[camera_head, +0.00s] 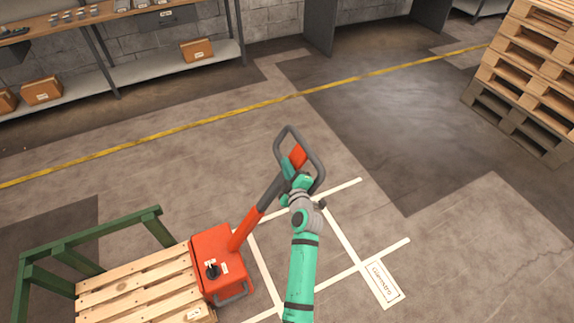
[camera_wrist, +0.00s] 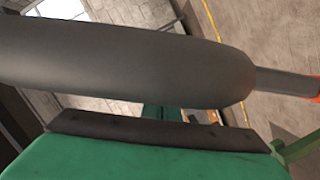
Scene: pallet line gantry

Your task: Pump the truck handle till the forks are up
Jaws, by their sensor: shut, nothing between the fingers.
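The truck (camera_head: 222,250) is orange-red and stands at lower left. Its handle (camera_head: 257,213) slopes up to the right and ends in a dark grey loop (camera_head: 283,137) with an orange piece inside. My green gripper (camera_head: 291,168) is at the loop, overlapping its lower part in the head view. It is shut with nothing held. In the wrist view a thick grey grip bar (camera_wrist: 120,60) crosses close in front, beyond a green finger with a dark pad (camera_wrist: 150,130). Whether the finger touches the bar I cannot tell. The forks are hidden, so their height cannot be seen.
A wooden pallet (camera_head: 142,287) lies beside the truck body, with a green frame (camera_head: 95,232) around its far side. White floor markings (camera_head: 345,238) lie right of the truck. Stacked pallets (camera_head: 530,75) stand at upper right, shelving (camera_head: 170,67) at upper left. The middle floor is clear.

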